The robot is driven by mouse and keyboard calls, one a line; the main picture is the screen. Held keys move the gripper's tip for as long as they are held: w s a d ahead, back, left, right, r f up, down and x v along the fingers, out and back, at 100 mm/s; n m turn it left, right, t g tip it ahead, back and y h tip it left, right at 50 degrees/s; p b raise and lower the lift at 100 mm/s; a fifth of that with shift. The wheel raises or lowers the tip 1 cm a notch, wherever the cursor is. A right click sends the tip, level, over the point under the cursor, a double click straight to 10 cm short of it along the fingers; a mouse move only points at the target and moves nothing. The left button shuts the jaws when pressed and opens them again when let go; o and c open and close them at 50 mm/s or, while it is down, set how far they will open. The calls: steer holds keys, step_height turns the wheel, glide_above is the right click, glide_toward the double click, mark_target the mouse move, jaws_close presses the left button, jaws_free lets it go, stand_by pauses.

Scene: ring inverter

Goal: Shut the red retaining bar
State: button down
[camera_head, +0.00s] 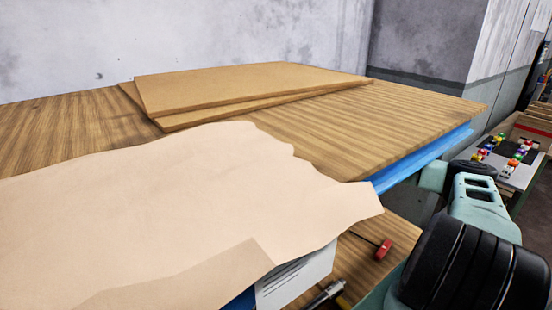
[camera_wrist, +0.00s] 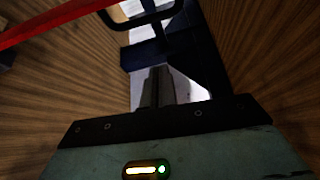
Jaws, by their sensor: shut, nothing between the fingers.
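A red bar (camera_wrist: 55,22) crosses the upper left corner of the wrist view at a slant, and its ends are out of frame. I cannot tell from this view whether it is open or shut. My gripper (camera_wrist: 157,78) shows in the wrist view with its fingers together and nothing between them. The fingers are apart from the red bar, to its lower right in the picture. The head view does not clearly show the bar.
In the wrist view, a dark loop-shaped part (camera_wrist: 135,22) lies beyond the fingers, with wood-grained surfaces on both sides. In the head view, a pale sheet (camera_head: 170,205) covers much of the wooden bench (camera_head: 420,108). Boards (camera_head: 250,85) lie behind it. A red-headed tool (camera_head: 384,249) lies lower.

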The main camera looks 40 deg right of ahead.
steer(key=a+p, duration=0.1)
steer(key=s+a+p, duration=0.1)
steer(key=a+p, duration=0.2)
steer(key=shift+s+a+r, duration=0.1)
steer(key=shift+s+a, duration=0.15)
steer(key=shift+s, duration=0.1)
steer(key=shift+s, duration=0.1)
stand_by(0.3)
